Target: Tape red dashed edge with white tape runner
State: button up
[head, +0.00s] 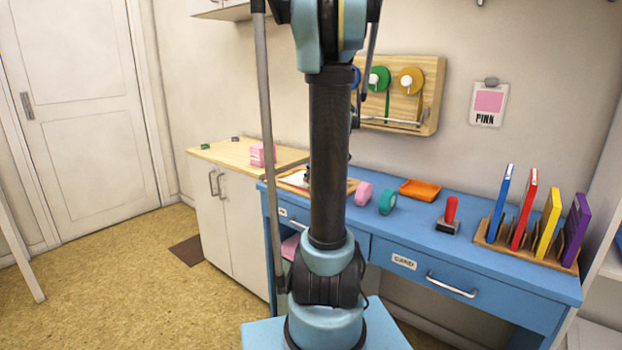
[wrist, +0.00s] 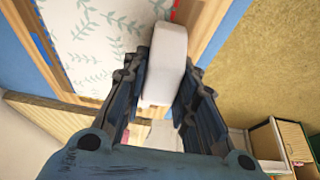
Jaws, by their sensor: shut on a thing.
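My gripper (wrist: 163,72) is shut on the white tape runner (wrist: 166,50), which sits between its two dark fingers in the wrist view. The runner is over the right part of a pale sheet with a green leaf pattern (wrist: 95,45). A short piece of the red dashed edge (wrist: 174,10) shows just beyond the runner's far end; the rest of that edge is hidden by the runner and fingers. I cannot tell whether the runner touches the sheet. In the head view my arm hides the gripper; part of the sheet (head: 296,179) shows left of it.
The sheet lies on a wooden board (wrist: 208,25) on the blue desk (head: 420,235). A pink tape runner (head: 363,194), a green one (head: 388,202), an orange tray (head: 420,189), a red-handled stamp (head: 450,212) and a binder rack (head: 490,238) stand to the right.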

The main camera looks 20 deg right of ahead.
jog(key=shift+s+d, duration=0.1)
jog(key=shift+s+d, duration=0.5)
jog(key=shift+s, duration=0.15)
jog(key=shift+s+d, duration=0.45)
jog(key=shift+s, duration=0.2)
jog(key=shift+s+d, duration=0.1)
jog(key=shift+s+d, duration=0.45)
jog(key=shift+s, duration=0.2)
jog(key=shift+s+d, duration=0.45)
jog(key=shift+s, duration=0.2)
notch_tip(320, 180, up, 7)
